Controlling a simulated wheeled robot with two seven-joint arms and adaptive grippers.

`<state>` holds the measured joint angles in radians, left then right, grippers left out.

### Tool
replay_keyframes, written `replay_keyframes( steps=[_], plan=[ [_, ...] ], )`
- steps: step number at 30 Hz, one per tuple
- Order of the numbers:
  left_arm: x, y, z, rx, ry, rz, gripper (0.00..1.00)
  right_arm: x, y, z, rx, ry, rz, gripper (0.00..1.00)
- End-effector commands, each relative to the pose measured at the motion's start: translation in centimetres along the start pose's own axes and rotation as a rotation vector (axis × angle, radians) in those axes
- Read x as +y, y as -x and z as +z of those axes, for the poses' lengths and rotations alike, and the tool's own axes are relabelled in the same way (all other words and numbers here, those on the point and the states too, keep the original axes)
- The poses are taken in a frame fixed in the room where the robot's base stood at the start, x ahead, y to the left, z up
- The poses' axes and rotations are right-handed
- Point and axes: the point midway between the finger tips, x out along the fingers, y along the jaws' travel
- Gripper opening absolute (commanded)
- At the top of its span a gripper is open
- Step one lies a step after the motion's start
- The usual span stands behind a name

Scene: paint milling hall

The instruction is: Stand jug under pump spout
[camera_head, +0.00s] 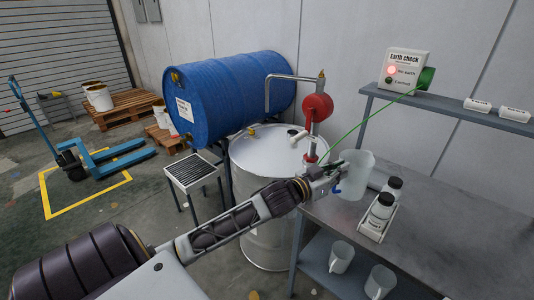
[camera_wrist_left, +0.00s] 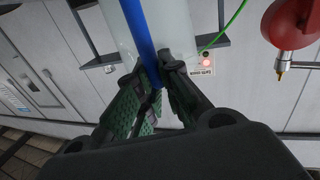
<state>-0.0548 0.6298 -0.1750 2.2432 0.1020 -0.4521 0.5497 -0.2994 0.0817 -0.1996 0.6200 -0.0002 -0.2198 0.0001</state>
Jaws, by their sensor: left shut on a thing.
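My left gripper (camera_head: 331,181) is shut on a pale translucent jug (camera_head: 356,176), above the left end of the grey bench. In the left wrist view the jug (camera_wrist_left: 178,32) stands beyond the gripper (camera_wrist_left: 160,84), with a blue strip, apparently its handle, between the fingertips. The red pump (camera_head: 317,107) stands on top of the pale steel drum (camera_head: 270,157), left of the jug. Its grey spout pipe (camera_head: 290,77) runs left and bends down. The jug is apart from the spout's end. The pump (camera_wrist_left: 292,22) also shows in the left wrist view. My right gripper is not in view.
A grated stand (camera_head: 193,170) is left of the drum. A blue drum (camera_head: 225,97) lies behind. The bench (camera_head: 450,215) holds a rack of white bottles (camera_head: 378,218); two cups are below. The earth check box (camera_head: 405,68) shows a red lamp; a green cable (camera_head: 352,128) crosses toward the drum.

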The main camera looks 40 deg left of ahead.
Motion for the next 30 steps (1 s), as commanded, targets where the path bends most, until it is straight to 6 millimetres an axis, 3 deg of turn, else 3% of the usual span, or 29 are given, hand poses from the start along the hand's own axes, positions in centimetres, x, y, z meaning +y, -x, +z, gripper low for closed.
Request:
replay_keyframes(
  steps=[15,30],
  plan=[
    [0.2,3.0,8.2,-0.002,0.002,-0.008,0.0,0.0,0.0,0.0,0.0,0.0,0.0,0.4],
    [0.0,3.3,6.8,0.033,0.01,-0.105,0.0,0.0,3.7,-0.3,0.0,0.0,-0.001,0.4]
  ],
)
